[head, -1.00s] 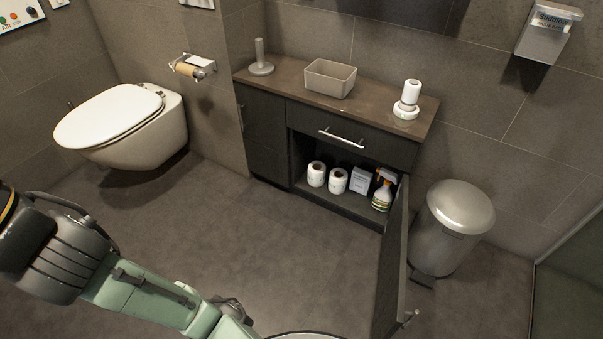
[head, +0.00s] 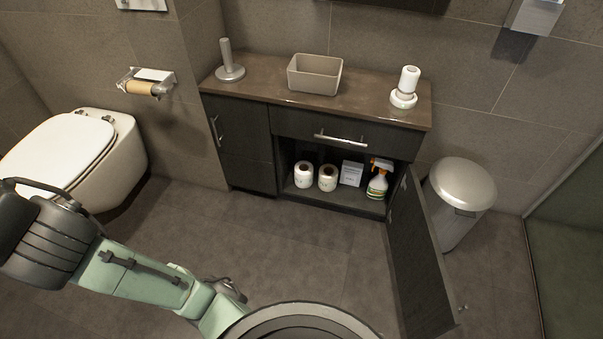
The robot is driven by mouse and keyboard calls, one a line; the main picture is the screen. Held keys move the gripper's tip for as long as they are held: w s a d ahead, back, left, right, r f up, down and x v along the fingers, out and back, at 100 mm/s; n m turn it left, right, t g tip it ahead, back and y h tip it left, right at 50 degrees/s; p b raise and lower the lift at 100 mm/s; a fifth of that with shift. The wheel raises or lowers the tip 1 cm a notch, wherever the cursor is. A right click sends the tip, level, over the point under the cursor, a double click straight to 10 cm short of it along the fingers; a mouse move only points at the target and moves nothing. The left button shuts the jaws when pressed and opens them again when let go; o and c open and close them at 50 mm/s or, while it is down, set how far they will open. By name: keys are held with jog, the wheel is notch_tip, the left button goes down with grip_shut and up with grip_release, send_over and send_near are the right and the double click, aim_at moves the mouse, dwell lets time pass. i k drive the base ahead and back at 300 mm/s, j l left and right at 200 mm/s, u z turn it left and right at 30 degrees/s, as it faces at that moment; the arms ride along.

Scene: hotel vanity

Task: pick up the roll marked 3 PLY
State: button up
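Two white paper rolls stand side by side on the cabinet floor, inside the open compartment: a left roll (head: 304,177) and a right roll (head: 328,179). Their markings are too small to read, so I cannot tell which one says 3 PLY. Dark parts that look like my gripper (head: 229,289) show low in the view, partly hidden behind my green arm. They are well in front of the cabinet and apart from the rolls. I cannot see the fingers clearly.
A white box (head: 351,174) and a spray bottle (head: 378,180) stand right of the rolls. The cabinet door (head: 418,255) is swung open on the right, beside a metal bin (head: 460,195). A drawer (head: 340,133) sits above the compartment. The floor in front is clear.

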aim_at(328, 173)
jog(key=i+j+z, duration=0.2)
jog(key=j, duration=0.2)
jog(key=j+z, duration=0.15)
jog(key=j, duration=0.2)
jog(key=i+j+z, duration=0.2)
jog(key=j, duration=0.2)
jog(key=j+z, duration=0.2)
jog(key=j, duration=0.4)
jog(key=k+j+z, duration=0.25)
jog(key=j, duration=0.35)
jog(key=k+j+z, duration=0.15)
jog(key=j, duration=0.2)
jog(key=k+j+z, duration=0.15)
jog(key=j, duration=0.2)
jog(key=k+j+z, duration=0.15)
jog(key=j, duration=0.2)
jog(key=k+j+z, duration=0.1)
jog(key=k+j, duration=0.25)
jog(key=i+l, duration=0.15)
jog(key=i, duration=0.2)
jog(key=i+l, duration=0.2)
jog(key=i, duration=0.2)
jog(key=i+l+z, duration=0.1)
jog(key=i, duration=0.25)
jog(key=i+l, duration=0.4)
